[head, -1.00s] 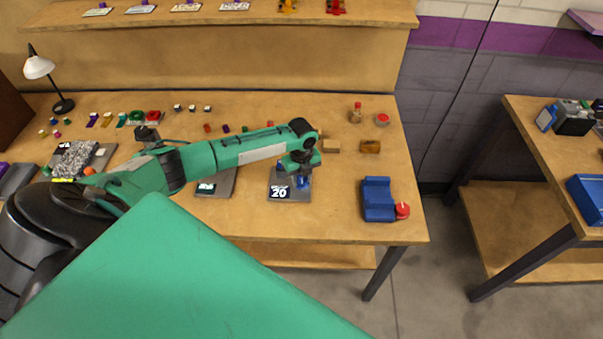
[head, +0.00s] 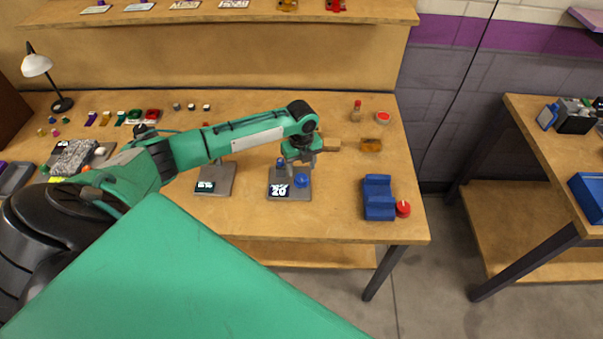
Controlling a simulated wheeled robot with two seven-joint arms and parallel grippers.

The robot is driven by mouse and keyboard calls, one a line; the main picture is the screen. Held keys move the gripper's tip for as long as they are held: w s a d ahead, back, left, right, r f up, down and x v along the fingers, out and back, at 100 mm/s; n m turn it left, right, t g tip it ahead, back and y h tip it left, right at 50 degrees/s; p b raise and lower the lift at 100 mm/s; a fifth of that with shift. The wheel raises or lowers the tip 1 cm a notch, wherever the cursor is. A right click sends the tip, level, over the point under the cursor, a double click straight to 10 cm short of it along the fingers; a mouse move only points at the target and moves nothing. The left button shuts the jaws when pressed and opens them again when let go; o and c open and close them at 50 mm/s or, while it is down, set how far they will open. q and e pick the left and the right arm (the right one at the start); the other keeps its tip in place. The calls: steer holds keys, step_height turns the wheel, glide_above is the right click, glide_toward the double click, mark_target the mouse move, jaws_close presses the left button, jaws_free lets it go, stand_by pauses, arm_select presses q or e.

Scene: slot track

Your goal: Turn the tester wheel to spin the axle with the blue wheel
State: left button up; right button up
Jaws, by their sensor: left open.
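A grey tester plate (head: 304,195) with a "20" display lies on the table under my left arm. A blue wheel (head: 301,181) shows at its right side, and another small blue part (head: 281,162) stands at its back left. I cannot tell which one is the tester wheel. My left gripper (head: 301,170) points down, open and empty, just above and behind the blue wheel in the picture. A gap between its fingers and the wheel cannot be judged exactly. The gripper hides part of the tester's back. My right gripper is not in view.
A second grey plate with a display (head: 216,180) lies to the left. The table between the tester and the blue block is clear.

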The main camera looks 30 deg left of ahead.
mark_target(302, 178)
arm_select(q)
step_height(302, 178, up, 9)
steer(key=b, duration=0.1)
steer(key=shift+b, duration=0.3)
